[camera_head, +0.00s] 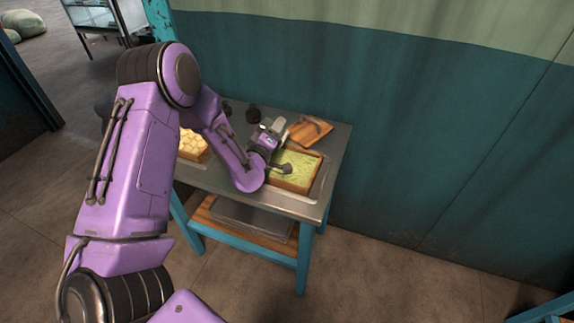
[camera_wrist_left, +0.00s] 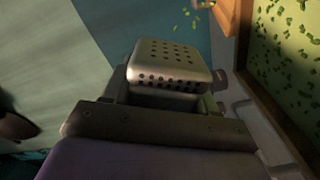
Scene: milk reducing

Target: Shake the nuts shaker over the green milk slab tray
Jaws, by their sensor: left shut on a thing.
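The green milk slab tray (camera_head: 305,165) lies on the metal table, a wooden-rimmed tray with a pale green slab flecked with darker green. Part of it shows at the right of the left wrist view (camera_wrist_left: 288,45). Small green bits (camera_wrist_left: 190,12) are in the air beyond the shaker. My right gripper is not in view.
A wooden board (camera_head: 309,131) lies behind the tray. A tray of pale yellow pieces (camera_head: 193,145) stands at the left of the metal table (camera_head: 314,208), partly behind my arm. Dark small containers (camera_head: 253,113) stand at the back. A teal wall (camera_head: 430,140) rises behind.

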